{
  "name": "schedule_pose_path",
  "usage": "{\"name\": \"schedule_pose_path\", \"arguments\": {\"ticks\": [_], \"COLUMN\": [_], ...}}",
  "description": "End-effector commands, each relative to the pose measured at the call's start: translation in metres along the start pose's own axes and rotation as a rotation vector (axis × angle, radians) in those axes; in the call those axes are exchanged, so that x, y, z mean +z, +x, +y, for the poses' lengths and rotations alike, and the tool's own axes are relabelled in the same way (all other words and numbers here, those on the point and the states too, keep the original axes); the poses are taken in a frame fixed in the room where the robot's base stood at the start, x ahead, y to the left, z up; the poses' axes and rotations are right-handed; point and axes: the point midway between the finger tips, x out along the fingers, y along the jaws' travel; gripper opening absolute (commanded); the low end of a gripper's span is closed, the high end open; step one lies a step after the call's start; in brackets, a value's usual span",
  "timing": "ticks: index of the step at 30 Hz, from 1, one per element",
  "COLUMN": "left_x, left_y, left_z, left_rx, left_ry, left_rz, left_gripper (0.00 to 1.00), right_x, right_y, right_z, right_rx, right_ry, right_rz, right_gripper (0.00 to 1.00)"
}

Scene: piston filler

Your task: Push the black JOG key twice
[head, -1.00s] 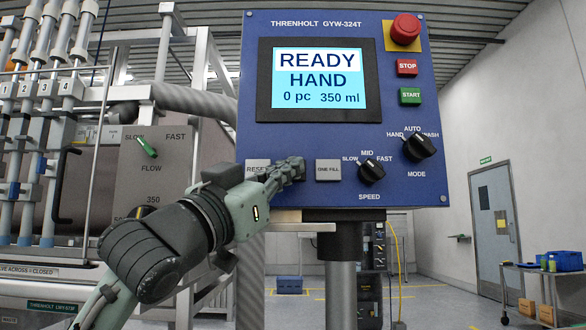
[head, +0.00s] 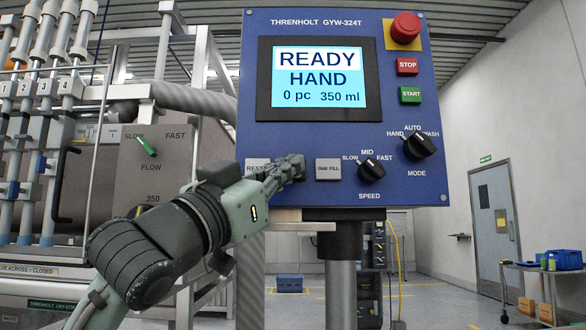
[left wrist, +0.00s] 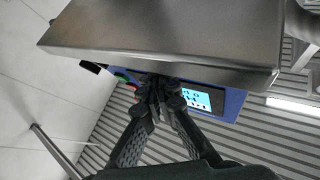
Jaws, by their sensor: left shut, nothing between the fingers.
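The blue control panel (head: 345,190) stands upright in front of me. My left gripper (head: 298,168) is shut and empty, its fingertips at the lower row of keys between the grey RESET key (head: 256,165) and the grey ONE FILL key (head: 328,170). I cannot make out the black JOG key; the dark fingers cover the panel between those two keys. Whether the tips touch it cannot be told. The screen (head: 318,80) reads READY, HAND, 0 pc, 350 ml. In the left wrist view the shut fingers (left wrist: 160,85) lie in front of the panel (left wrist: 232,102). My right gripper is not in view.
The SPEED knob (head: 372,170) and MODE knob (head: 419,145) sit right of the keys. The red emergency button (head: 405,27), STOP key (head: 408,66) and START key (head: 410,95) are above. A metal ledge (head: 285,215) juts out below the panel; it looms large in the left wrist view (left wrist: 165,45).

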Motion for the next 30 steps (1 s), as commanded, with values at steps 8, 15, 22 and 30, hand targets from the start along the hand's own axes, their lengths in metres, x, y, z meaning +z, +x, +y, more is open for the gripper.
{"name": "schedule_pose_path", "arguments": {"ticks": [8, 15, 22, 30], "left_x": [-0.009, -0.021, -0.026, -0.026], "left_y": [-0.011, -0.028, -0.035, -0.035], "left_z": [0.009, 0.021, 0.026, 0.026], "left_rx": [0.002, 0.002, 0.001, 0.0], "left_ry": [0.0, 0.001, 0.0, 0.0], "left_rz": [0.002, 0.003, 0.001, 0.001], "left_gripper": [0.0, 0.0, 0.0, 0.0], "right_x": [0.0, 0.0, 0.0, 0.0], "right_y": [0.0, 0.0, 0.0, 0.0], "right_z": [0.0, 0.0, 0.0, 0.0], "right_rx": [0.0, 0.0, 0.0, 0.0], "right_ry": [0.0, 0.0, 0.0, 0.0], "right_rz": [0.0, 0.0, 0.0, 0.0], "right_gripper": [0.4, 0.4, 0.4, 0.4]}}
